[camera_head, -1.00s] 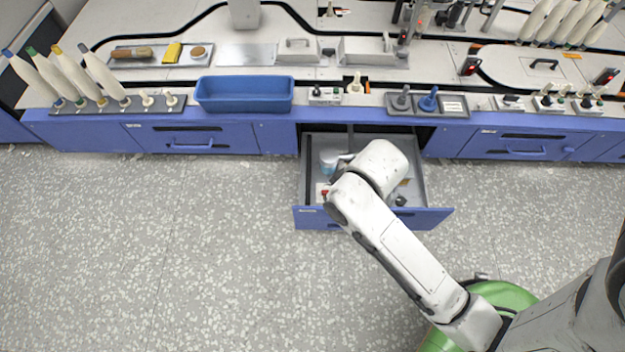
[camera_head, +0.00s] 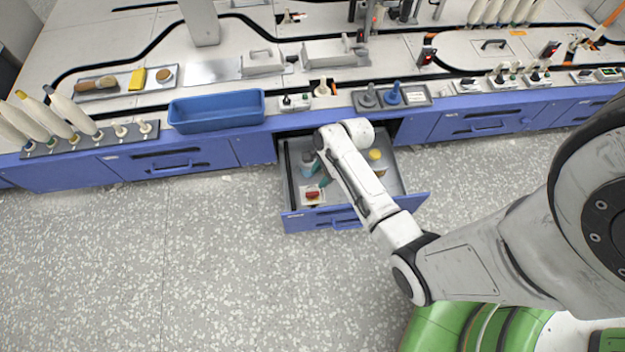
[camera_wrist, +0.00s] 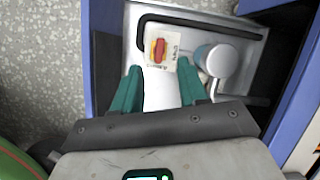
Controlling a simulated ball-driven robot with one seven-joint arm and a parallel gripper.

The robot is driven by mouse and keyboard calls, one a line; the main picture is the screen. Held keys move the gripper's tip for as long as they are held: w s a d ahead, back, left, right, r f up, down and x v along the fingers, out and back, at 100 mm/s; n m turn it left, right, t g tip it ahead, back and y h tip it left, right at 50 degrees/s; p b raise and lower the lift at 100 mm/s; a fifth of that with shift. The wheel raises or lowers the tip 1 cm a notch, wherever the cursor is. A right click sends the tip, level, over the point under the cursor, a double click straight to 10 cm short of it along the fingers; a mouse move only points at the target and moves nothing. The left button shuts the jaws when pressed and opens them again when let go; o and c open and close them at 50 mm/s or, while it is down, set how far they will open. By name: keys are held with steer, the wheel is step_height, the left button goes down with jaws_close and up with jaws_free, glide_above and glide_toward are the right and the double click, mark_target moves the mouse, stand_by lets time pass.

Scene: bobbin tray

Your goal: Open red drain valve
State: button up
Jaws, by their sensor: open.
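The red valve (camera_head: 313,195) sits on a small pale plate inside the open drawer (camera_head: 291,200), near its front left. In the wrist view the red valve handle (camera_wrist: 158,50) lies on the plate, with yellow beneath it and printed marks beside it. My gripper (camera_wrist: 159,68) has two teal fingers, spread apart with nothing between them. Their tips point at the plate, one near each of its lower sides. Whether they touch it I cannot tell. In the head view my arm hides part of the drawer and most of the gripper.
A jar with a grey lid (camera_wrist: 218,62) stands close to the right finger. A black bent bar (camera_wrist: 200,23) lies beyond the plate. A yellow-topped jar (camera_head: 376,157) is in the drawer's right side. The blue bin (camera_head: 216,111) stands on the counter above.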

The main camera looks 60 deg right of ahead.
mark_target(311, 193)
steer(key=f+m+b, duration=0.1)
steer(key=f, duration=0.2)
steer(key=w+f+m+b, duration=0.1)
steer(key=f+b, duration=0.1)
steer(key=f, duration=0.2)
steer(key=f+m+b, duration=0.1)
steer(key=f+b, duration=0.1)
steer(key=f, duration=0.2)
steer(key=shift+w+a+m+y, duration=0.25)
steer(key=shift+w+m+y, duration=0.05)
steer(key=shift+m, duration=0.1)
steer(key=shift+b+x, duration=0.65)
steer(key=shift+x, duration=0.15)
steer(key=shift+w, duration=0.1)
steer(key=shift+c, duration=0.3)
